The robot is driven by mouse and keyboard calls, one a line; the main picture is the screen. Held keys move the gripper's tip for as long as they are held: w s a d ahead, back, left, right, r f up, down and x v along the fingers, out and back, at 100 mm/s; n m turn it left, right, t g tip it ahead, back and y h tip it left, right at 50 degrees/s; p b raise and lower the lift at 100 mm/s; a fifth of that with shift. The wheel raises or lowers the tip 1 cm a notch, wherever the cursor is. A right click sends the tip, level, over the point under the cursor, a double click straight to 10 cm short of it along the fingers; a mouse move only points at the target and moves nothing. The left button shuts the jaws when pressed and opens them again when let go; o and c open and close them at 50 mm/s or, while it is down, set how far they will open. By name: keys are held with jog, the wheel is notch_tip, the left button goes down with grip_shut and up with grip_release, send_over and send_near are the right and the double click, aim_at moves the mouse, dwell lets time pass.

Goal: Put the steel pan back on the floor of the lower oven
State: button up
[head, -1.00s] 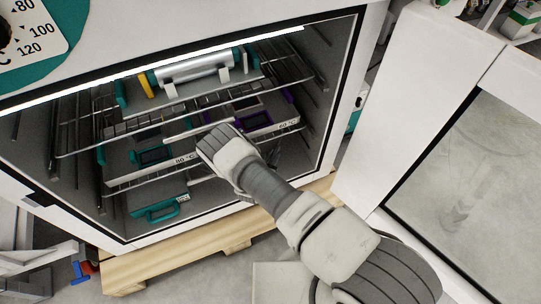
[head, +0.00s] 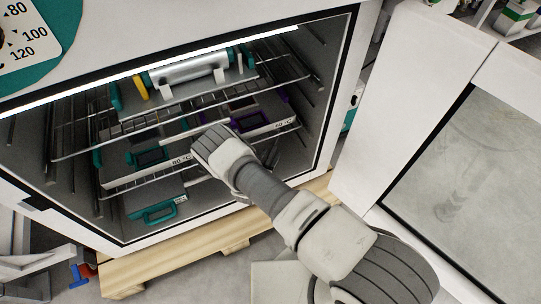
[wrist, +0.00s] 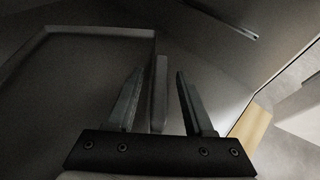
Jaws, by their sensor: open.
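The steel pan (wrist: 85,85) is a dark grey, shallow, flat tray with a raised rim, filling the left of the wrist view. A thin upright grey bar (wrist: 158,92), which looks like its handle, stands between the fingers of my gripper (wrist: 156,78), with a gap on each side. The fingers are open. In the head view my gripper (head: 217,147) reaches into the open lower oven (head: 345,95), and its fingertips are hidden. I cannot make out the pan clearly there. I cannot tell whether the pan touches the oven floor.
A teal handle (head: 154,213) sits low at the front left. The oven door (head: 455,165) stands open at right. A wooden pallet (head: 180,252) lies beneath.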

jog(key=p+v, duration=0.3)
jog(key=v, duration=0.8)
jog(key=shift+s+a+p, duration=0.1)
jog(key=shift+s+p, duration=0.1)
jog(key=shift+p, duration=0.1)
